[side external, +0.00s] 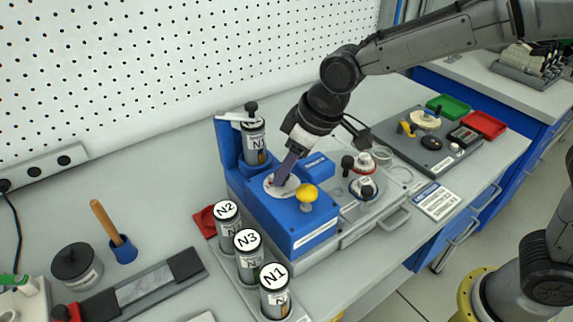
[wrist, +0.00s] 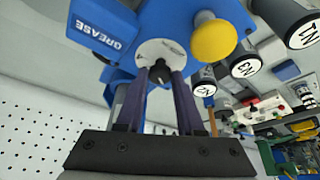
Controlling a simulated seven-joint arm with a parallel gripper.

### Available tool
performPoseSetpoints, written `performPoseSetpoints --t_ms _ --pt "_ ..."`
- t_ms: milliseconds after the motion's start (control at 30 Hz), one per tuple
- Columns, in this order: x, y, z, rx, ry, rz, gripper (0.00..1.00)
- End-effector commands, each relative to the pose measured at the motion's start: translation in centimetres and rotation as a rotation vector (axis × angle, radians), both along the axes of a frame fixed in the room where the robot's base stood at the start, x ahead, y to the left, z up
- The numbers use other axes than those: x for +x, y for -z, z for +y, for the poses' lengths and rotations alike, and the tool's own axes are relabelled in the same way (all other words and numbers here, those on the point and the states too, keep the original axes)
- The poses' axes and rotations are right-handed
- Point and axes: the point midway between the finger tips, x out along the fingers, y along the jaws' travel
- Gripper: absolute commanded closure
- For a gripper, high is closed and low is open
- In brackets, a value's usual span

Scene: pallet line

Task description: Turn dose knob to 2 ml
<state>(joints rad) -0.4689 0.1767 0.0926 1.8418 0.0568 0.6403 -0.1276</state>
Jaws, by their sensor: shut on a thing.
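The blue grease unit (side external: 295,228) stands on the bench and bears a round white dial plate (side external: 270,187), which also shows in the wrist view (wrist: 150,48). The small dark dose knob (wrist: 160,70) sits in the middle of the dial. My gripper (side external: 281,181) points down at the dial, and its two purple fingers (wrist: 161,76) are shut on the knob, one on each side. The fingers hide the knob in the side view. The dial markings are too small to read, so I cannot tell the setting.
A yellow mushroom button (side external: 307,193) stands close beside the dial. A canister (side external: 254,145) stands upright in the unit's back holder. Canisters N2 (side external: 228,222), N3 (side external: 248,258) and N1 (side external: 275,292) stand in front. A blue grease block (side external: 317,165) lies right of the fingers.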

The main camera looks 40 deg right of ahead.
Motion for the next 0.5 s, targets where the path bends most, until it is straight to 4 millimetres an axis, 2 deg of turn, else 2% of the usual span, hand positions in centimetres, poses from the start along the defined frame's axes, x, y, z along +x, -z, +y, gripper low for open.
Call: performPoseSetpoints --t_ms 500 --pt "-0.10 -0.18 0.43 0.001 0.401 -0.004 1.00"
